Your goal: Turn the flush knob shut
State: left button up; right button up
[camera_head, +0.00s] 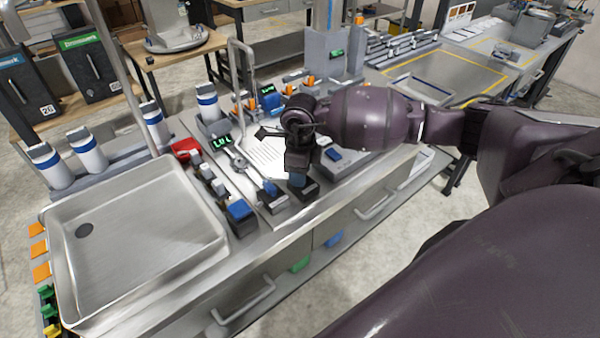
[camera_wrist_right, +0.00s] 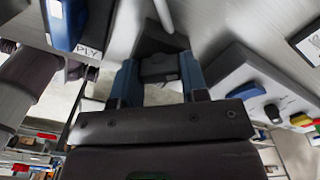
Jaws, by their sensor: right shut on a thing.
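My right gripper (camera_head: 298,180) reaches down from the right onto the row of controls at the bench's front edge. In the right wrist view its two blue fingers (camera_wrist_right: 160,75) are closed on a dark knob (camera_wrist_right: 160,65), one finger on each side. I take this knob for the flush knob, but no label for it can be read. The gripper hides most of it in the head view; its dark base (camera_head: 311,191) shows beside the fingers. Its turn angle cannot be told. My left gripper is not in view.
A blue control (camera_head: 268,188) stands close left of the gripper, and another (camera_head: 333,155) lies to its right. A steel sink tray (camera_head: 140,240) fills the bench's left end. White bottles (camera_head: 87,152) and a tall bent pipe (camera_head: 242,75) stand behind.

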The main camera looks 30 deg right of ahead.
jog(key=m, duration=0.3)
jog(key=shift+m, duration=2.2)
jog(key=o, duration=0.9)
notch_tip(320, 180, up, 11)
jog(key=shift+f, duration=0.1)
